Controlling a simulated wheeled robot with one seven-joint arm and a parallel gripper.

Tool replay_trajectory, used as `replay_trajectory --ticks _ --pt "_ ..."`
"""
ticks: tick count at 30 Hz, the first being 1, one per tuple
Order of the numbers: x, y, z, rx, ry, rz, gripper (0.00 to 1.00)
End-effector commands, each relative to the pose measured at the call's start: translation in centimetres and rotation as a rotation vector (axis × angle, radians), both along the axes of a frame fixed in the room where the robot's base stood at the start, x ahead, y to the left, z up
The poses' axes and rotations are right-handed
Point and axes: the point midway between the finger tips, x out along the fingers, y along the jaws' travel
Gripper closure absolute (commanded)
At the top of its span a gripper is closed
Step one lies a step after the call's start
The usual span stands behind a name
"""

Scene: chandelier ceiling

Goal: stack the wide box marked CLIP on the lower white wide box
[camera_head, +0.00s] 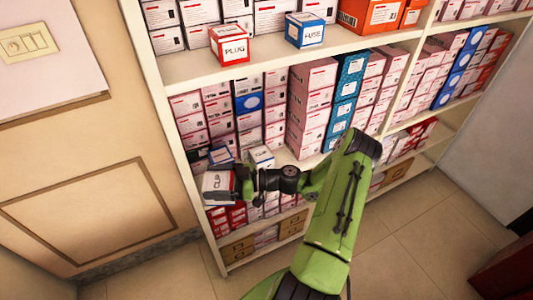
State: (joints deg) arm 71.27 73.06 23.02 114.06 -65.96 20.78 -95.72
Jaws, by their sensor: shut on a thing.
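The wide box marked CLIP (216,184) is white with dark lettering and a red part at its right edge. It is at the front of the lower shelf area, at the left end of the shelving. My gripper (238,183) is shut on its right side, with the green arm reaching in from the lower right. A white box (262,156) stands just behind and to the right of my gripper, partly hidden by it. I cannot tell whether it is the lower white wide box. Whether the CLIP box touches anything beneath it is hidden.
A red PLUG box (231,45) and a blue FUSE box (305,31) stand on the upper shelf (195,68). A small blue-and-white box (220,155) is behind the CLIP box. Stacked boxes fill the shelves.

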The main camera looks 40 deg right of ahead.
Motion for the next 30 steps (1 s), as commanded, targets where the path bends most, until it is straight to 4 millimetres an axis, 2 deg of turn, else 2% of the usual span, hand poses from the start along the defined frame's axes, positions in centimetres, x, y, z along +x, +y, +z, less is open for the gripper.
replay_trajectory --ticks 1,11,17,23,27,30 --pt "0.0 -0.5 -0.8 -0.001 -0.001 -0.019 0.50" --pt "0.1 -4.1 -2.6 -0.003 -0.001 -0.189 0.50" --pt "-0.3 -8.2 -4.2 -0.006 0.000 -0.384 0.50" --pt "-1.9 -13.5 -5.0 -0.009 -0.004 -0.666 0.50" --pt "-3.9 -16.8 -4.9 -0.011 -0.007 -0.868 0.50" --pt "-5.5 -18.5 -4.4 -0.013 -0.009 -0.995 0.50"
